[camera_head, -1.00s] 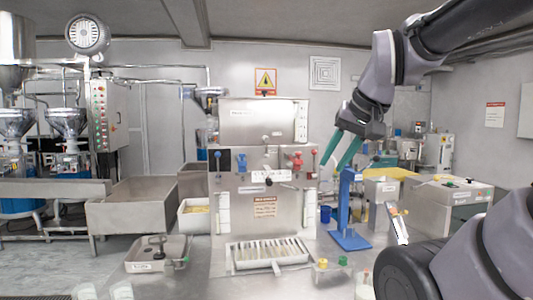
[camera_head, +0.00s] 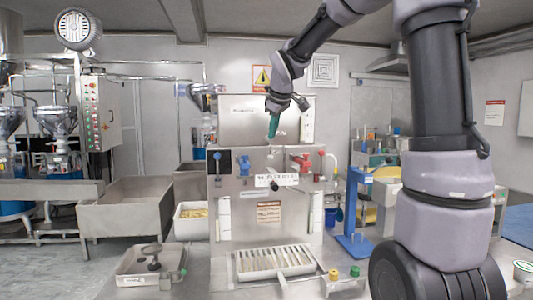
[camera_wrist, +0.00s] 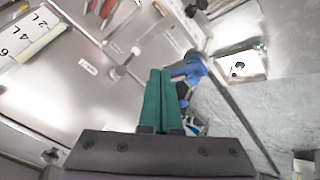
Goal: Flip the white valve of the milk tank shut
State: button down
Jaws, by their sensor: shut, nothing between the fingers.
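The steel tank (camera_head: 245,205) stands at the centre of the head view, with a row of valves on its front. A pale valve (camera_head: 270,151) sits between the blue valve (camera_head: 244,165) and the red valve (camera_head: 301,162). My gripper (camera_head: 272,136) has green fingers, shut together and empty, pointing down just above the pale valve; contact cannot be told. In the wrist view the fingers (camera_wrist: 159,72) point at the tank front. The blue valve (camera_wrist: 188,68) is just right of their tips, a pale valve (camera_wrist: 122,72) lies to their left, and the red valve (camera_wrist: 102,8) is at the top.
A black-knobbed lever (camera_head: 276,187) sits below the valves. A slotted tray (camera_head: 273,261) lies at the tank's foot. A blue stand (camera_head: 353,205) is to the right. A steel trough (camera_head: 135,207) is at the left.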

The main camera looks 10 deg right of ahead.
jog(key=shift+w+a+f+n, duration=0.1)
jog(key=shift+w+a+n, duration=0.1)
jog(key=shift+w, duration=0.4)
jog(key=shift+w+a+f+n, duration=0.1)
jog(key=shift+w+a+n, duration=0.1)
jog(key=shift+w, duration=0.35)
jog(key=shift+f, duration=0.1)
jog(key=w+d+f, duration=0.2)
jog(key=w+f, duration=0.6)
jog(key=w, duration=0.1)
jog(key=shift+w+f, duration=0.15)
jog(key=shift+f, duration=0.05)
jog(key=shift+d+h, duration=0.1)
jog(key=shift+h, duration=0.2)
